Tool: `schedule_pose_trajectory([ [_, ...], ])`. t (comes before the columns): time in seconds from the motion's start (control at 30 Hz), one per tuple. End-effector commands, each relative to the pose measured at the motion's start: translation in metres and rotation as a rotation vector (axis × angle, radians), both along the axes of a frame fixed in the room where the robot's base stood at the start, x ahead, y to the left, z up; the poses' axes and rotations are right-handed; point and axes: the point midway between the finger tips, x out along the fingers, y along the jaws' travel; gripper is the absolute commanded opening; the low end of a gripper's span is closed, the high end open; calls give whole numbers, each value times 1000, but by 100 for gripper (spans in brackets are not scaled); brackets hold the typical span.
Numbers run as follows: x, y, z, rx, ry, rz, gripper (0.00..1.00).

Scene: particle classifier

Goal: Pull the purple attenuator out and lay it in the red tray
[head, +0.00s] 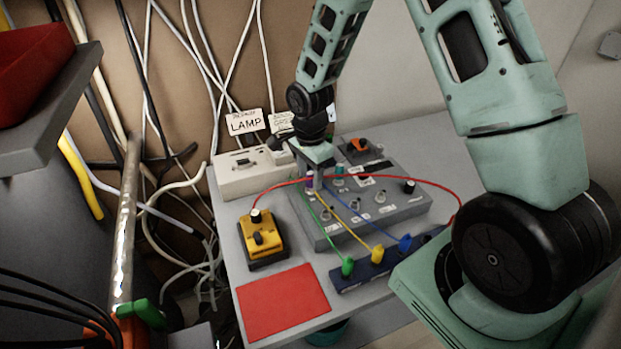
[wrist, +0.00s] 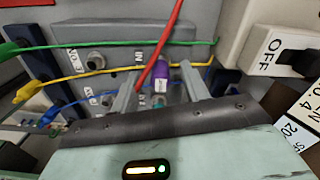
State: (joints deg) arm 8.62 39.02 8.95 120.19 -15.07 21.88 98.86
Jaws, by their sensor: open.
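The purple attenuator (wrist: 161,76) stands between the two fingers of my gripper (wrist: 163,88) in the wrist view, with a gap to each finger. In the head view my gripper (head: 314,183) points down over the grey instrument box, and only a bit of purple (head: 309,178) shows beside a finger. My gripper is open. A red walled container, looking like the red tray (head: 32,68), is cut off at the upper left of the head view. The attenuator's lower end is partly hidden.
Red, green, yellow and blue cables cross close around my gripper. The grey box (head: 385,208) has several connectors and knobs. A yellow device (head: 262,235) and a flat red square (head: 283,302) are on the bench. A white switch box (head: 240,178) stands behind.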

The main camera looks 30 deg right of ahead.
Motion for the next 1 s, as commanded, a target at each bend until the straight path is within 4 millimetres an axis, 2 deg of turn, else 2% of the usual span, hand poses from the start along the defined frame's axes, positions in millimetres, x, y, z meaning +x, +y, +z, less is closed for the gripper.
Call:
schedule_pose_trajectory([
  [0.27, 0, 0, -5, 0, -2, 0, 46],
  [0.33, 0, 0, -5, 0, -2, 0, 32],
  [0.43, 0, 0, -5, 0, -2, 0, 4],
  [0.47, 0, 0, -5, 0, -2, 0, 0],
  [0.77, 1, 0, -3, 0, -3, 0, 0],
  [0.87, 2, 0, 6, -2, -5, 0, 0],
  [1.0, 2, -1, 30, -1, -9, 0, 0],
])
